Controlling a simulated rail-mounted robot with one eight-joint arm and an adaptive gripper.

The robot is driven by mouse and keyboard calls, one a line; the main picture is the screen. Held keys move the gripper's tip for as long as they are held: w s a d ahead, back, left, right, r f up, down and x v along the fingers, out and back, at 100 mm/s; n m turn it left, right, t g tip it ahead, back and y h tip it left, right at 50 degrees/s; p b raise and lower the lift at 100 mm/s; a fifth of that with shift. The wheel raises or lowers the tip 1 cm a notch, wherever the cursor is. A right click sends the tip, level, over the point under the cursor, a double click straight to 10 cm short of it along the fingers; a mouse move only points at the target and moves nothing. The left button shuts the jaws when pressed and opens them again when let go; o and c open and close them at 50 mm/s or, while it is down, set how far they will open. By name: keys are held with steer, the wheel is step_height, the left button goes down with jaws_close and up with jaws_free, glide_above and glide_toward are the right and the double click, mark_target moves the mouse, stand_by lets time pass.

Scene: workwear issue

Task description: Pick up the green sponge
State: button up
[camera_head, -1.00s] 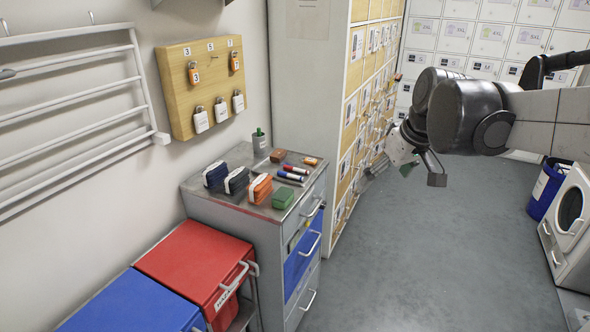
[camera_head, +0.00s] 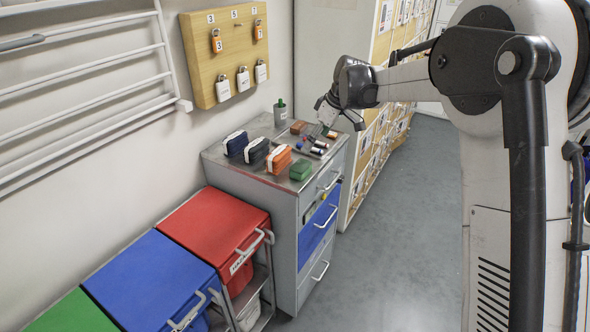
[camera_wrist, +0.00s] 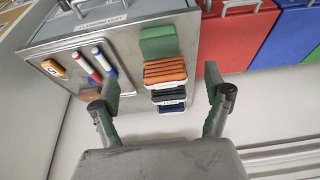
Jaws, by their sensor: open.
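The green sponge (camera_head: 300,169) is a small green block at the front right corner of the grey cabinet's top (camera_head: 262,127). In the wrist view the sponge (camera_wrist: 159,42) lies beyond the orange item, near the cabinet's front edge. My gripper (camera_head: 338,114) is above the back right of the cabinet top, empty, with its fingers spread. In the wrist view the gripper (camera_wrist: 165,93) has its two fingertips wide apart, with the orange item and sponge showing between and beyond them. The sponge is apart from the fingers.
Orange (camera_head: 279,159), dark grey (camera_head: 255,152) and blue (camera_head: 235,143) items stand in a row beside the sponge. A tray with markers (camera_head: 313,147) and a cup (camera_head: 280,113) are behind. Red (camera_head: 215,226) and blue (camera_head: 150,275) lidded bins stand left of the cabinet.

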mark_target(301, 165)
steer(key=p+x, duration=0.1)
steer(key=x, duration=1.3)
steer(key=shift+w+a+r, duration=0.1)
steer(key=c, duration=0.9)
steer(key=shift+r, duration=0.1)
steer(key=shift+r, duration=0.55)
step_height(301, 165, up, 3)
steer(key=shift+f, duration=0.15)
steer(key=s+a+r, duration=0.3)
steer(key=s+a, duration=0.1)
steer(key=s+a+r+b, duration=0.1)
steer(key=s+a+r, duration=0.3)
steer(key=shift+a, duration=0.15)
